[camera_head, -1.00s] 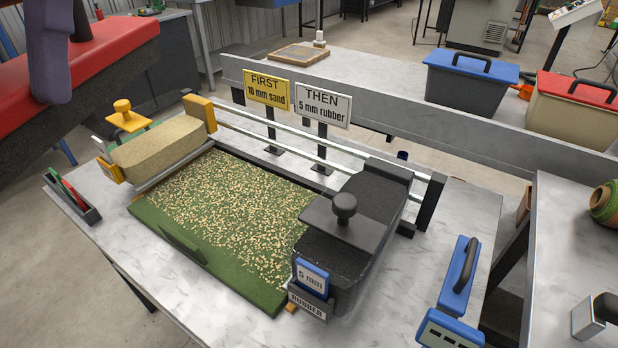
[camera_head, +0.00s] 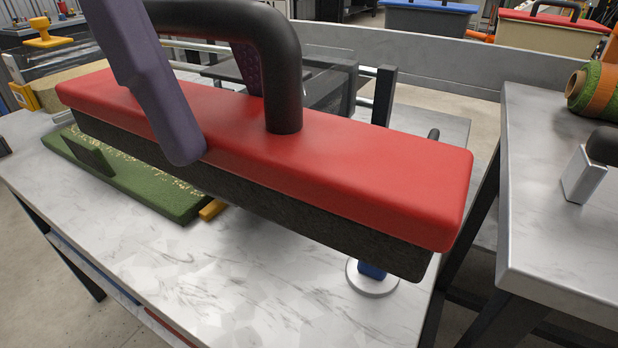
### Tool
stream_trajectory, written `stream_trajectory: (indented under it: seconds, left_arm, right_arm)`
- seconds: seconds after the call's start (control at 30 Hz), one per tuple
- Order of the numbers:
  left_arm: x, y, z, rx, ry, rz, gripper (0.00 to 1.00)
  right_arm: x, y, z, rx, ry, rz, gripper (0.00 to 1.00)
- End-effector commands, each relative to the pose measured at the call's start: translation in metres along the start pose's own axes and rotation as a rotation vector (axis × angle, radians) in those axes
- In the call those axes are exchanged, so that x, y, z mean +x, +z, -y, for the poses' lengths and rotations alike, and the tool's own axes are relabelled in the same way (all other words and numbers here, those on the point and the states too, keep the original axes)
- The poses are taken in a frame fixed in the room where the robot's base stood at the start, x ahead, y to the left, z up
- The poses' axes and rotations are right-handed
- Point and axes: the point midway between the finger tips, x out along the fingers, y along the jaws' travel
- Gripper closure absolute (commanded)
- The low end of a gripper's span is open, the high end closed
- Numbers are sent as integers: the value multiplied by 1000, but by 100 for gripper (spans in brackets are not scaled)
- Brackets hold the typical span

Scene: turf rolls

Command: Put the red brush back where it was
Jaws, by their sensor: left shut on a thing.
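The red brush (camera_head: 350,165) has a long red block, dark bristles underneath and a black arched handle (camera_head: 283,80). It fills the middle of the head view, held in the air above the marble-topped table (camera_head: 230,270). My left gripper (camera_head: 217,120), with purple fingers, is shut on the brush by its handle; one finger shows in front and one behind. The brush hides much of the green turf (camera_head: 185,205) and the table's right part. My right gripper is not in view.
A round pale disc with a blue part (camera_head: 372,282) stands under the brush's right end. A dark hopper (camera_head: 335,90) is partly hidden behind it. A second table (camera_head: 540,150) at right bears a turf roll (camera_head: 595,90). The front of the near table is clear.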

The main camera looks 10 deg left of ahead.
Motion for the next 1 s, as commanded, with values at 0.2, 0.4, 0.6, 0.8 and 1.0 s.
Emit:
stream_trajectory:
  seconds: [0.2, 0.4, 0.6, 0.8, 1.0]
  left_arm:
    - [48, -20, 0, -18, -1, 3, 100]
    - [102, -42, -2, -15, -2, 2, 100]
    - [137, -57, -3, -13, 1, 1, 100]
    - [150, -62, -4, -12, 2, 1, 100]
    - [179, -74, -4, -13, 1, 1, 100]
  right_arm:
    - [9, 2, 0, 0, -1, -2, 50]
    - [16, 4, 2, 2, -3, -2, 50]
    - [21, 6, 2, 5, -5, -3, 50]
    - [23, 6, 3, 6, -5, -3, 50]
    - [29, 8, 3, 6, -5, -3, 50]
